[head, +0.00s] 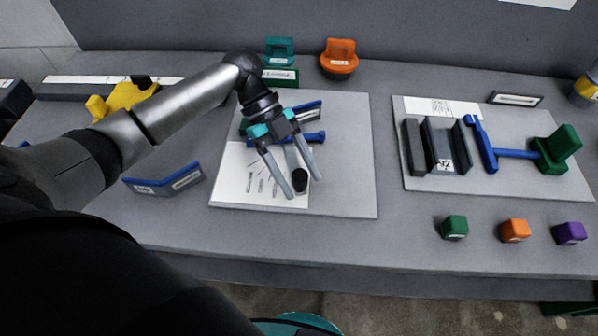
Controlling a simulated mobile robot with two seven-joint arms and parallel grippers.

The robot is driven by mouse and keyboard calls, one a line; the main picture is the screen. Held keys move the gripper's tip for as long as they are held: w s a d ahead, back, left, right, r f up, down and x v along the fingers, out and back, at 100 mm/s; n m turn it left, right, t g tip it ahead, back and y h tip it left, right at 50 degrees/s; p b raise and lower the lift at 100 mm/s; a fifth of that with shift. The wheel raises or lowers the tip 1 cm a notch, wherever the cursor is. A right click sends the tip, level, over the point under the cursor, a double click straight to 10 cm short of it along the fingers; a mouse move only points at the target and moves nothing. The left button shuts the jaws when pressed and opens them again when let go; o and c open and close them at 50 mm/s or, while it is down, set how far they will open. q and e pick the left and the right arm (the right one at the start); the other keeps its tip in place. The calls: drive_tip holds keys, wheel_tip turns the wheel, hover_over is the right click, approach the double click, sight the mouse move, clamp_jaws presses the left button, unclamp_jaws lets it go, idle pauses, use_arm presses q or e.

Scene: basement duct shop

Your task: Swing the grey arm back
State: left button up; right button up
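My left gripper (304,187) reaches over the pale board (345,150) in the middle of the bench. Its two grey fingers are apart and point toward the front. A black knob (299,180) shows between the fingertips; I cannot tell whether they touch it. A grey bar (291,158) runs back from the knob under the gripper and looks like the grey arm. Its pivot end is hidden by my gripper. Blue parts (314,138) and a bit of green lie behind the gripper on the same board. My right gripper is not in view.
A second board (420,183) at right bears a grey channel block, a blue lever and a green block (557,148). Green (454,227), orange (514,230) and purple (569,233) cubes line the front. A blue-edged sign (165,181) stands left. Orange (339,58) and teal (279,51) items stand behind.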

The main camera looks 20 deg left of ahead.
use_arm(q)
drive_tip(key=v, duration=1.5)
drive_tip(key=shift+w+r, duration=0.1)
